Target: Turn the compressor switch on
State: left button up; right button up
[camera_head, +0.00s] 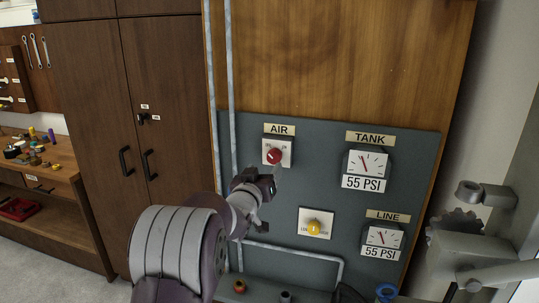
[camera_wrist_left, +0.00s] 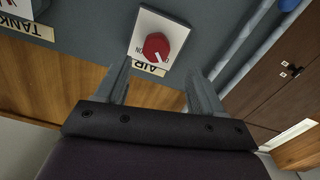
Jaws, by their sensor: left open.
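The compressor switch is a red round knob (camera_head: 274,156) on a white plate under an AIR label, on a grey-green panel. In the left wrist view the knob (camera_wrist_left: 156,46) appears upside down, with ON lettering at the left of its plate. A pale mark on the knob points away from that lettering, towards the AIR label. My left gripper (camera_head: 272,180) is just below and in front of the switch in the head view. In the wrist view its two fingers (camera_wrist_left: 158,80) are apart and empty, with the knob beyond them. My right gripper is not in view.
A yellow knob (camera_head: 314,228) sits lower on the panel. A TANK gauge (camera_head: 366,163) and a LINE gauge (camera_head: 382,238) are to the right, each with a 55 PSI sign. Vertical pipes (camera_head: 230,80) run left of the switch. A grey machine (camera_head: 470,250) stands at right.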

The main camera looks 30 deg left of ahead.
aim_at(273, 159)
pick_arm(q)
jog(key=w, duration=0.1)
jog(key=w+p, duration=0.1)
jog(key=w, duration=0.2)
jog(key=shift+d+r, duration=0.1)
jog(key=shift+r, duration=0.25)
jog(key=shift+w+a+f+p, duration=0.1)
jog(key=shift+w+a+p, duration=0.2)
jog(key=shift+w, duration=0.2)
jog(key=shift+w+a+f+p, duration=0.1)
jog(key=shift+w+a+p, duration=0.15)
jog(key=shift+w, duration=0.25)
jog(key=shift+w+a+f, duration=0.15)
jog(key=shift+w+a, duration=0.05)
jog(key=shift+d, duration=0.3)
jog(key=c, duration=0.5)
jog(key=shift+s, duration=0.1)
jog(key=c, duration=0.6)
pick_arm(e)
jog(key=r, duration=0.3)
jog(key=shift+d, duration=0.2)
